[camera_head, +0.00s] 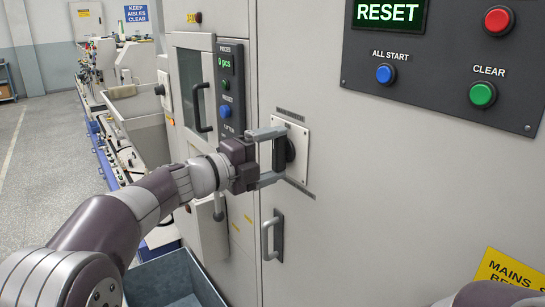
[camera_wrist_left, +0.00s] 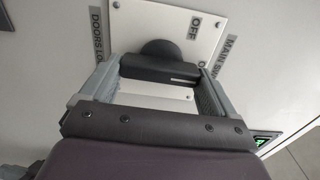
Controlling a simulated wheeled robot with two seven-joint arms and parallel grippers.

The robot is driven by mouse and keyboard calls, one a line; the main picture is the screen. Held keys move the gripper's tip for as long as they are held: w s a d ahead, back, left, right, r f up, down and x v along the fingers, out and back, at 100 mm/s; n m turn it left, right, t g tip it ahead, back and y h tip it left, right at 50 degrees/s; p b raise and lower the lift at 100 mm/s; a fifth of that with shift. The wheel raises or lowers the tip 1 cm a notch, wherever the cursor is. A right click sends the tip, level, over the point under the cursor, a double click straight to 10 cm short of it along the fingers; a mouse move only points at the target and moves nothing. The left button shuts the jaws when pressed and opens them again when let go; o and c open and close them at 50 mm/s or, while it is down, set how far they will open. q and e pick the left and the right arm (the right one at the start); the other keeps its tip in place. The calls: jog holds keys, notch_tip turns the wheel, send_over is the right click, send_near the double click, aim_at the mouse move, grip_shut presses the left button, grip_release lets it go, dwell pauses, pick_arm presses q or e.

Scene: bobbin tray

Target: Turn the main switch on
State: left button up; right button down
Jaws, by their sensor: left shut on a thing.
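The main switch is a black rotary handle (camera_head: 290,150) on a white plate (camera_head: 302,140) on the grey cabinet door. My left gripper (camera_head: 281,155) reaches it from the left, one finger above and one below. In the left wrist view the handle (camera_wrist_left: 160,68) lies crosswise between the two fingers, which are shut on its ends. A white mark shows near its right end. The plate reads OFF above the knob; another label by the right finger is partly hidden. My right gripper is out of view.
A door pull (camera_head: 272,236) is below the switch. A dark panel (camera_head: 440,85) with ALL START, CLEAR and a red button is at upper right. A small button panel (camera_head: 231,85) and door handle (camera_head: 201,107) are left of the switch. A blue-grey bin (camera_head: 165,275) stands below my arm.

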pick_arm(q)
jog(key=o, duration=0.8)
jog(key=shift+s, duration=0.1)
jog(key=shift+s+a, duration=0.15)
jog(key=shift+a, duration=0.15)
jog(key=b+v, duration=0.2)
jog(key=v, duration=1)
jog(key=shift+d, duration=0.1)
